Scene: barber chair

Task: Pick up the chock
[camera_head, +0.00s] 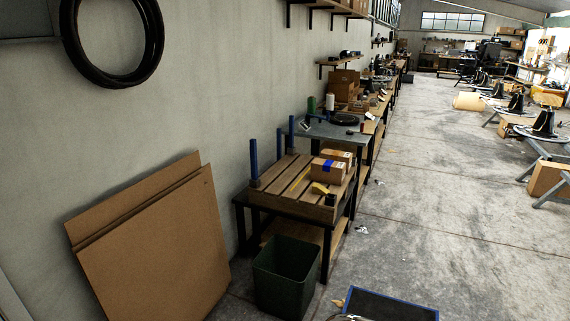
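A small yellow wedge-shaped piece (320,188), which looks like the chock, lies on the wooden slatted pallet (270,194) on the near table. It is in front of a cardboard box (328,170) with blue tape, close to the pallet's right front edge. It is small in the picture, so its exact shape is hard to tell. Neither of my grippers can be made out in the head view.
The pallet has blue upright posts (253,160). A dark green bin (286,277) stands before the table. Brown boards (150,245) lean on the wall at left. A blue-rimmed dark tray (385,305) is on the floor. The aisle at right is mostly clear.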

